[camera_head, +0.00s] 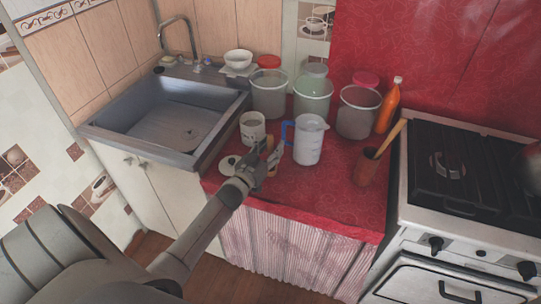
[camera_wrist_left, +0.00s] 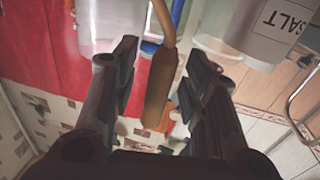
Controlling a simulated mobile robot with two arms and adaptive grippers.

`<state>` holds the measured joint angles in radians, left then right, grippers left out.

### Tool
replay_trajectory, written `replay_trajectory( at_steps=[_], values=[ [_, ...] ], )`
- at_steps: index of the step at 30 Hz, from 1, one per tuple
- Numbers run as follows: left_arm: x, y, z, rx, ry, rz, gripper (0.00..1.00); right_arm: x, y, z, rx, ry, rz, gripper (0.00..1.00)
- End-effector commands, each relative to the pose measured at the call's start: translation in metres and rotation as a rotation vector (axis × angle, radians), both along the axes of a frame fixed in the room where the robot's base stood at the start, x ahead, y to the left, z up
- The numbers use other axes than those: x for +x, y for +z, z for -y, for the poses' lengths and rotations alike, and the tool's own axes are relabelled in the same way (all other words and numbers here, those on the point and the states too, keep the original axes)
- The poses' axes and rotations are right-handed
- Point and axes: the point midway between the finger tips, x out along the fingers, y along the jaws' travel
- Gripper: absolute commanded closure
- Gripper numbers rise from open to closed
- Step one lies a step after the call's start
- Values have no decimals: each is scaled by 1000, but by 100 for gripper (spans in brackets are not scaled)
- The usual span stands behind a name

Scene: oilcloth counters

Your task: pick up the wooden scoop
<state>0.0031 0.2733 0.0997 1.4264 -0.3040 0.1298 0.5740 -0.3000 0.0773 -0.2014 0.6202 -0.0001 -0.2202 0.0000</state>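The wooden scoop (camera_wrist_left: 161,88) shows in the left wrist view, a brown broad part with a thinner, paler, curved handle running up the picture. It lies between the two dark fingers of my left gripper (camera_wrist_left: 163,62), with a visible gap on each side. In the head view my left gripper (camera_head: 268,160) is over the red counter, between the salt canister and the measuring jug. The tan scoop (camera_head: 274,158) is partly hidden by the fingers there. The left gripper is open. My right gripper is in neither view.
The white salt canister (camera_head: 253,131) stands just behind the gripper, and a jug (camera_head: 309,145) with a blue handle stands to its right. Buckets (camera_head: 313,100) and an orange bottle (camera_head: 388,107) stand behind. The front counter (camera_head: 320,200) is clear.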

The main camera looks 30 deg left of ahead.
Motion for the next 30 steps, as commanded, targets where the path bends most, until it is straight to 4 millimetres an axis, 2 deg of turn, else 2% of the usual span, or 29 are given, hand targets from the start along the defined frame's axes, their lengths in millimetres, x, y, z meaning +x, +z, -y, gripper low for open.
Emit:
replay_trajectory(
  at_steps=[1, 9, 17, 23, 28, 30],
  values=[
    [0, 0, 0, 0, 0, 0, 68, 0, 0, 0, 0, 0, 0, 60],
    [0, 0, 0, 0, 0, 0, 100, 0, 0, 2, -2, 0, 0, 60],
    [0, 1, 0, 0, 0, 1, 100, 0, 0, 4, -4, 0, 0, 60],
    [0, 8, -1, 2, -1, 2, 100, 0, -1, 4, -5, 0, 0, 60],
    [0, 30, 0, 4, -3, 5, 100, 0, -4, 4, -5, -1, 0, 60],
    [-10, 41, 0, 3, -1, 1, 100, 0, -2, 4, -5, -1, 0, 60]
  ],
)
